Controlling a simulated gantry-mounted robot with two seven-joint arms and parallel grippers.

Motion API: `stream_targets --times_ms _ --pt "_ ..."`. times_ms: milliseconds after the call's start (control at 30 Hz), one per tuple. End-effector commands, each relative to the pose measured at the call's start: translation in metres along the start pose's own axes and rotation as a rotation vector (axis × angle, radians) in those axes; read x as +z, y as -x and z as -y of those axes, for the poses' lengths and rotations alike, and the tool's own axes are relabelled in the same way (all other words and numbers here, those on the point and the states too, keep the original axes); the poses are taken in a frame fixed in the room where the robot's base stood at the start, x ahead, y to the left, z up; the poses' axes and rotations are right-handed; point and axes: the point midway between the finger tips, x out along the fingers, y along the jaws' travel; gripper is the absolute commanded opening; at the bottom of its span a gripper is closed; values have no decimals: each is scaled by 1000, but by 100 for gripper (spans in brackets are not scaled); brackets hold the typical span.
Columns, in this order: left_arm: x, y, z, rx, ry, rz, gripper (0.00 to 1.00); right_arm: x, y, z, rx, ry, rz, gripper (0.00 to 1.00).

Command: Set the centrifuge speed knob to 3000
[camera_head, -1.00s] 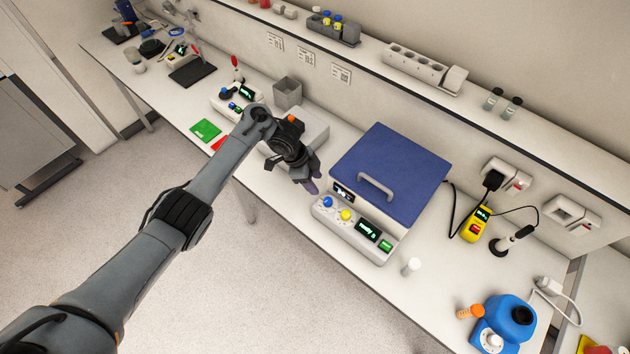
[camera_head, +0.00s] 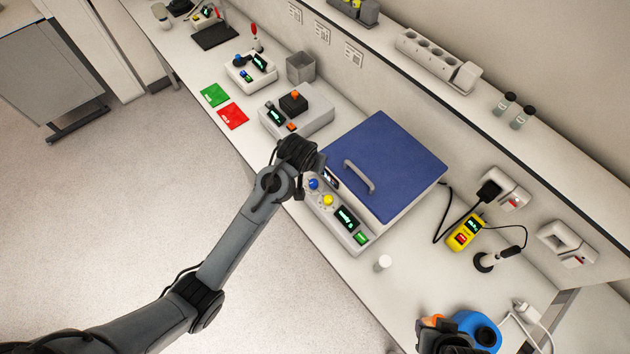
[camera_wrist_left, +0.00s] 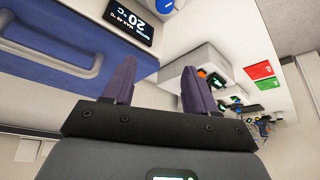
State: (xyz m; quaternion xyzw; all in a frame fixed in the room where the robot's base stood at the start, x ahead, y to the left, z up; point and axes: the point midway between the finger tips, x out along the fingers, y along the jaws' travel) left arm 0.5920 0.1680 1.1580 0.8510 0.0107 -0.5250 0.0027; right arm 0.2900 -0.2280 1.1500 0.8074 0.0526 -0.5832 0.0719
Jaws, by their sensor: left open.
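The centrifuge (camera_head: 385,165) has a closed blue lid with a grey handle. Its sloped front panel carries a blue knob (camera_head: 313,184), a yellow knob (camera_head: 328,200), a dark display (camera_head: 346,218) and a green button (camera_head: 361,238). The knob labels and settings are too small to read. My left gripper (camera_head: 318,161) is beside the panel's left end, close to the blue knob and apart from it. In the left wrist view its purple fingers (camera_wrist_left: 156,80) are open and empty. There the centrifuge's 20 °C display (camera_wrist_left: 141,20) and part of the blue knob (camera_wrist_left: 166,5) show above them.
A grey device (camera_head: 297,108) with a black and orange top stands left of the centrifuge. A small white-capped vial (camera_head: 382,263) stands to the right. A blue device (camera_head: 478,330) is partly covered by a dark part, possibly my right wrist. A shelf edge runs behind.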

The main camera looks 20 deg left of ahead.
Motion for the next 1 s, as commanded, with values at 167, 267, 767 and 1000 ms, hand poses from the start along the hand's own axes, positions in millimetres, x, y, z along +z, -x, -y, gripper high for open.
stream_targets --times_ms 167,267,767,1000 --pt "40 -22 -8 14 1 68 57 3 0 6 -15 -6 7 40" --pt "44 -31 -8 13 0 74 57 4 0 9 -23 -11 11 40" --pt "50 -105 -8 12 -2 74 57 2 4 6 -17 -10 8 40" --pt "51 -125 -9 12 -2 73 57 2 4 4 -10 -2 7 40"
